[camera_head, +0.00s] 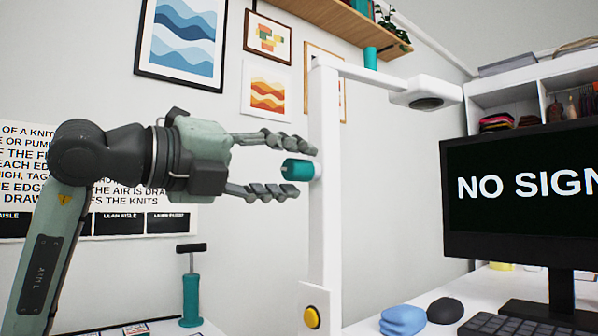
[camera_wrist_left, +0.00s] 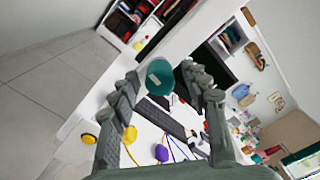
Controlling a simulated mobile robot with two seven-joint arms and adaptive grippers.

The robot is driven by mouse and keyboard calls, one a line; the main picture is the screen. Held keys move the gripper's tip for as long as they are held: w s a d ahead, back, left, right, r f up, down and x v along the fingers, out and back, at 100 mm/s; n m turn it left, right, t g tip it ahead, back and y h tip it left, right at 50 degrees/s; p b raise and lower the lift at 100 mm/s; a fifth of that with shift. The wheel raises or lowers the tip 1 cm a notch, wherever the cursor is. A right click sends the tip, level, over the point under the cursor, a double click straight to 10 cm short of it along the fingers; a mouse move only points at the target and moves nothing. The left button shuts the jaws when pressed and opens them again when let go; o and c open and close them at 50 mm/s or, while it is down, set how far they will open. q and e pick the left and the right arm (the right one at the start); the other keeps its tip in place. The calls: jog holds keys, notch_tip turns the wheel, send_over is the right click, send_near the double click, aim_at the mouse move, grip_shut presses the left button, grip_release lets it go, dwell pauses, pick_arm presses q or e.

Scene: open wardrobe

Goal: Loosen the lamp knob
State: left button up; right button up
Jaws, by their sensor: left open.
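The teal lamp knob (camera_head: 297,170) sticks out of the left side of the white lamp post (camera_head: 325,215). My left gripper (camera_head: 290,170) points at the post with its fingers spread, one above the knob and one below it. The knob lies between the fingertips, with gaps seen on both sides in the head view. In the left wrist view the knob (camera_wrist_left: 160,77) shows its round end between the two open fingers (camera_wrist_left: 160,82). The lamp's arm and white head (camera_head: 430,92) reach to the right at the top. My right gripper is not in view.
A yellow button (camera_head: 311,317) sits on the lamp's base. A monitor (camera_head: 520,190), a keyboard (camera_head: 525,325), a black mouse (camera_head: 445,310) and a blue cloth-like item (camera_head: 403,320) are right of the post. A teal pump (camera_head: 191,290) stands below my left arm.

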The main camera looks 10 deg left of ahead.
pick_arm(q)
jog(key=m, duration=0.8)
jog(key=shift+m+b, duration=0.3)
jog(key=shift+b, duration=0.1)
jog(key=m, duration=0.3)
jog(key=shift+m, duration=0.3)
jog(key=m, duration=0.5)
jog(key=shift+c, duration=0.4)
